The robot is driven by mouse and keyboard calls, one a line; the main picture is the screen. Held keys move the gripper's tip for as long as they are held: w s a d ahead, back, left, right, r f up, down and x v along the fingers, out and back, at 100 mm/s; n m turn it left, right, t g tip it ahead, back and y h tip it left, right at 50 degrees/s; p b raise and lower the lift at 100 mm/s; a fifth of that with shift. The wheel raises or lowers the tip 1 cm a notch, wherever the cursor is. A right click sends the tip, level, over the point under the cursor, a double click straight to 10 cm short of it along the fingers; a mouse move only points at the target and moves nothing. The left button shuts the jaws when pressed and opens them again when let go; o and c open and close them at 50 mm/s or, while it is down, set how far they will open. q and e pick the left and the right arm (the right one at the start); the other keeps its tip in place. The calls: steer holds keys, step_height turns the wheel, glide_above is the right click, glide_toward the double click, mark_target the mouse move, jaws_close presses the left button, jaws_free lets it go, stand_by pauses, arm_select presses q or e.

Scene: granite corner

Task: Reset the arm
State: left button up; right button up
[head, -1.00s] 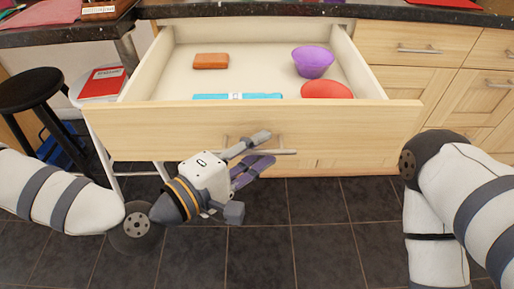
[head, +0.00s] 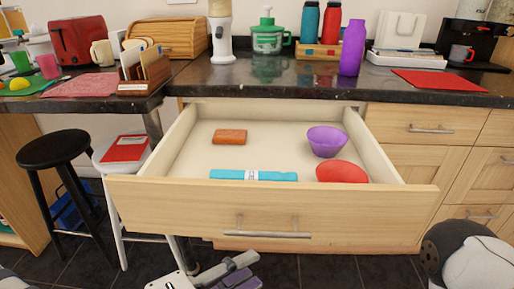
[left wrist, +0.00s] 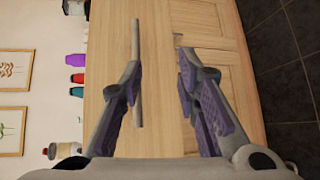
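My left gripper (head: 234,272) shows at the bottom of the head view, below the handle of the open drawer (head: 140,204). In the left wrist view, my left gripper (left wrist: 160,92) has its two fingers apart with nothing held between them. The drawer's bar handle (left wrist: 137,75) shows beyond the fingers, apart from them as far as I can tell. Part of my right arm (head: 470,258) shows at the lower right of the head view; its gripper is out of view.
The drawer holds an orange block (head: 230,136), a purple bowl (head: 327,141), a red bowl (head: 342,172) and a blue item (head: 254,175). A black stool (head: 55,150) and a white stool with a red book (head: 125,148) stand left. The granite counter (head: 300,86) is crowded.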

arm_select(q)
steer(key=s+f+m+g+y+p, duration=0.25)
steer(key=s+f+g, duration=0.35)
steer(key=s+f, duration=0.45)
steer(key=s+a+f+m+g+y+p, duration=0.1)
steer(key=s+a+f+m+g+y, duration=0.15)
steer(key=s, duration=0.45)
steer(key=s+a+f+m+g+y+p, duration=0.1)
steer(key=s+a+f+m+g, duration=0.1)
steer(key=s+a, duration=0.3)
steer(key=s+a+f+m+g+y+p, duration=0.1)
steer(key=s+a+y, duration=0.4)
steer(key=a, duration=0.6)
steer(key=shift+s+f+m+g, duration=0.15)
steer(key=shift+s+m+g, duration=0.6)
steer(key=shift+s, duration=0.35)
arm_select(e)
steer(key=w+r+t, duration=0.2)
steer(key=w+r, duration=0.4)
steer(key=r, duration=0.1)
steer(key=shift+w, duration=0.2)
